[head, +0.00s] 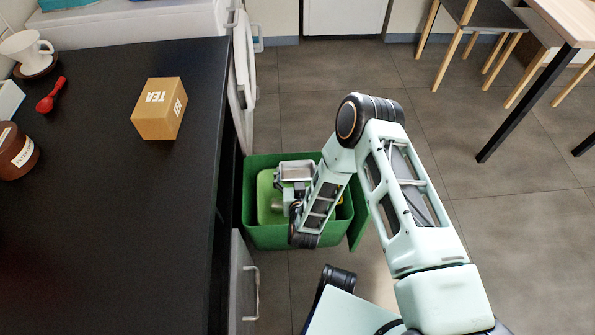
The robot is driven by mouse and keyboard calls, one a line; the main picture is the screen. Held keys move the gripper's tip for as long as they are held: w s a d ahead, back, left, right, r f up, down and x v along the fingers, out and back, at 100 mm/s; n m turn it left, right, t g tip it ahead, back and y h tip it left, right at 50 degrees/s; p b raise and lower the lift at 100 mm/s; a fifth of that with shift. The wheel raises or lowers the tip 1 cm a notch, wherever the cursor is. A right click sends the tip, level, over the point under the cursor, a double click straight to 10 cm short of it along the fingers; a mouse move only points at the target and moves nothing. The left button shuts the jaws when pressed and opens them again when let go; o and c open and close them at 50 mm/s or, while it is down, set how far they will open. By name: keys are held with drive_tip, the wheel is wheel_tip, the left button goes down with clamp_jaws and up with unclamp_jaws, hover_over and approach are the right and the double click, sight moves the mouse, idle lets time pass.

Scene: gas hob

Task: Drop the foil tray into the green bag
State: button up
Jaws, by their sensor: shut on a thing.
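The foil tray (297,168) is a small silver-grey rectangle at the far end of my gripper (292,178). My gripper is shut on it and points away from me, over the opening of the green bag. The green bag (282,238) looks like an open, box-shaped green container on the floor beside the counter. In the picture, the tray lies within the bag's outline near its far rim; I cannot tell how high above or how deep inside it is. My forearm hides part of the bag's right side, and the fingertips are hard to make out.
A lighter green shape (266,196) shows inside the bag. The black counter (110,230) edge runs close along the bag's left, with a tea box (158,112), a red spoon (50,97) and a white cup (24,48) on it.

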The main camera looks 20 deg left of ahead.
sight(297, 180)
wheel_tip(297, 180, down, 5)
drive_tip(key=b, duration=0.3)
drive_tip(key=o, duration=0.9)
drive_tip(key=shift+s, duration=0.1)
drive_tip(key=v, duration=0.7)
drive_tip(key=shift+r, duration=0.2)
drive_tip(key=shift+s+d, duration=0.1)
